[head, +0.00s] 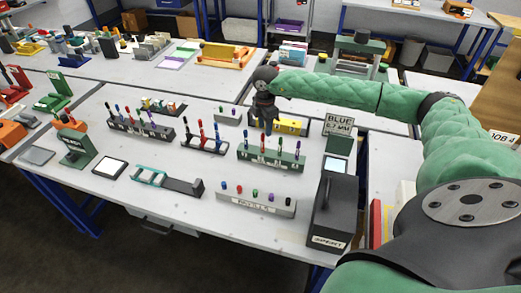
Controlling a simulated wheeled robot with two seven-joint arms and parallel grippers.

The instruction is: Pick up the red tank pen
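Slim pens stand upright in several racks on the white table. The middle rack (205,146) holds pens with red parts, and one red pen (202,132) stands near its centre. The dark left rack (140,130) and the green right rack (271,157) hold pens of mixed colours, some with red. I cannot tell at this size which one is the red tank pen. My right gripper (267,122) points down above the back of the green right rack, in front of a yellow block (292,125). Its finger gap is too small to make out. My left gripper is out of view.
A grey block (256,201) with coloured tips lies in front. A teal-and-black plotter-like device (168,182) sits at the front left. Bare tabletop lies between them.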

